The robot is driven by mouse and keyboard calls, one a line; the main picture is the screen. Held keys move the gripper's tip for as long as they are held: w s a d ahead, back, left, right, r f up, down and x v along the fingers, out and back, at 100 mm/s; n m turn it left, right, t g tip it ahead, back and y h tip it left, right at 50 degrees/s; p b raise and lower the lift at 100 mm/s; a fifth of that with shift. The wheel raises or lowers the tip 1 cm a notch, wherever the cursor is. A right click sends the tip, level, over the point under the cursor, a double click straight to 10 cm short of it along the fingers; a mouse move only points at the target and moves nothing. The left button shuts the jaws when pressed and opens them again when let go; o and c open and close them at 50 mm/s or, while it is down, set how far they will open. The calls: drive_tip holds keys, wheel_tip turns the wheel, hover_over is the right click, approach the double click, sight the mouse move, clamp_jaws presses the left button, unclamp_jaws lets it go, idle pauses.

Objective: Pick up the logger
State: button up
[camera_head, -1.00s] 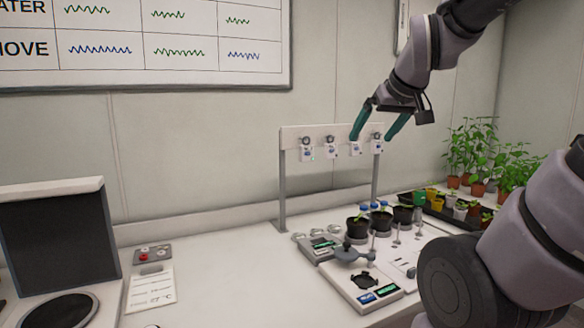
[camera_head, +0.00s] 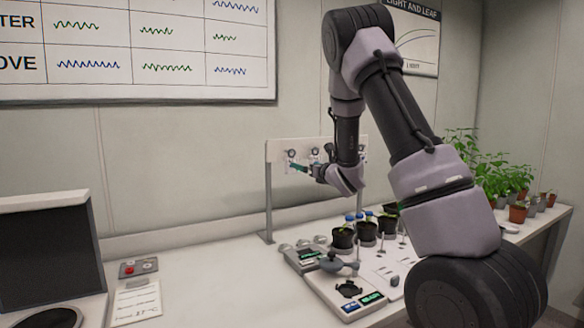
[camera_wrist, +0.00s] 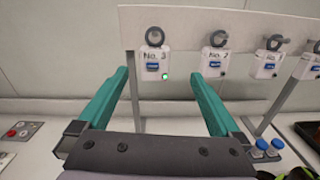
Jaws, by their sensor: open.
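Several small white loggers with dark ring tops and blue patches hang in a row on a pale rail (camera_wrist: 190,20). The leftmost logger (camera_wrist: 153,62) shows a lit green light and a label that seems to read No. 3. Another logger (camera_wrist: 214,63) hangs to its right, its number unclear. My gripper (camera_wrist: 160,76) is open and empty, its teal fingers on either side of the leftmost logger in the picture, apart from it. In the head view my gripper (camera_head: 297,167) is at the rail's left part, and my arm hides much of the rail's right.
Below the rail, the bench holds black plant pots (camera_head: 343,237), a white device with a dark round cradle (camera_head: 349,289) and a grey instrument (camera_head: 302,257). A control box with a red button (camera_head: 140,267) sits left. The bench between is clear.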

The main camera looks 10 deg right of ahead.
sight(293, 160)
drive_tip(key=shift+n, duration=0.4)
drive_tip(key=x, duration=0.7)
drive_tip(key=a+x, duration=0.1)
drive_tip(key=x, duration=0.3)
drive_tip(key=shift+s, duration=0.15)
clamp_jaws()
drive_tip(key=shift+r, duration=0.25)
drive_tip(key=v, duration=1.8)
drive_tip(key=shift+d, duration=0.2)
